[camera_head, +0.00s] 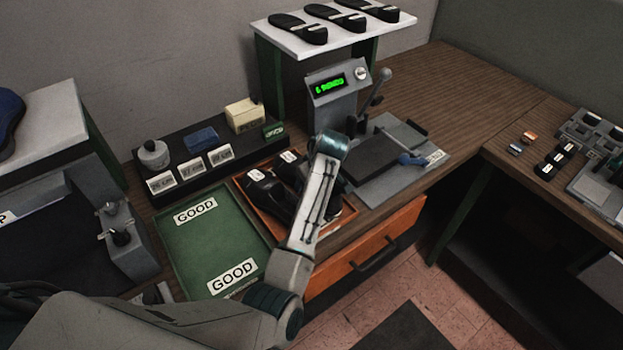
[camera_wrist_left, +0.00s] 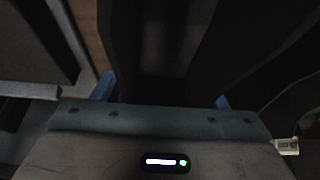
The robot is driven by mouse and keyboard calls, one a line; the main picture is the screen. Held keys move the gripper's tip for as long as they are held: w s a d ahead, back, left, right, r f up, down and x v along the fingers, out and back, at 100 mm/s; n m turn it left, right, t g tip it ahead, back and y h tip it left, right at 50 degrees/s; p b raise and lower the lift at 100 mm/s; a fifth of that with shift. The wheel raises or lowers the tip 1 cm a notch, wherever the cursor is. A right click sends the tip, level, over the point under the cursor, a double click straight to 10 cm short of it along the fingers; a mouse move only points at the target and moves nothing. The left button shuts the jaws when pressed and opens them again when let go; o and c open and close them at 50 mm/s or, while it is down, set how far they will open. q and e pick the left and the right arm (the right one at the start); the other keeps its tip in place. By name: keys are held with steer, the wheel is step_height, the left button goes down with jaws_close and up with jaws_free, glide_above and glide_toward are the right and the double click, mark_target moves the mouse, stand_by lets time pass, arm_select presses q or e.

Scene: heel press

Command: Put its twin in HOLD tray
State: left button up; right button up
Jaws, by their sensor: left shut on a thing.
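My left gripper (camera_wrist_left: 163,92) shows in the wrist view with its blue fingertips on either side of a dark thing (camera_wrist_left: 165,60). It is shut on this thing, which looks like a black shoe, though the view is too dark to be sure. In the head view my left arm reaches over an orange-rimmed tray (camera_head: 253,207), and the gripper itself is hidden behind the arm. Black shoes (camera_head: 264,190) with white tags lie in that tray, partly covered by my arm. I see no tray with a readable HOLD label. My right gripper is not in view.
An empty green tray (camera_head: 205,245) marked GOOD lies left of the orange-rimmed one. A press (camera_head: 338,95) with a green display and lever stands behind. Black soles (camera_head: 335,17) lie on a white shelf. A black rack (camera_head: 200,165) holds small items. The right bench has more fixtures.

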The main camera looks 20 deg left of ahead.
arm_select(q)
steer(key=shift+f, duration=0.1)
steer(key=shift+f, duration=0.3)
steer(key=o, duration=1.1)
steer(key=shift+o, duration=1.1)
steer(key=shift+s+r, duration=0.1)
steer(key=shift+a, duration=0.1)
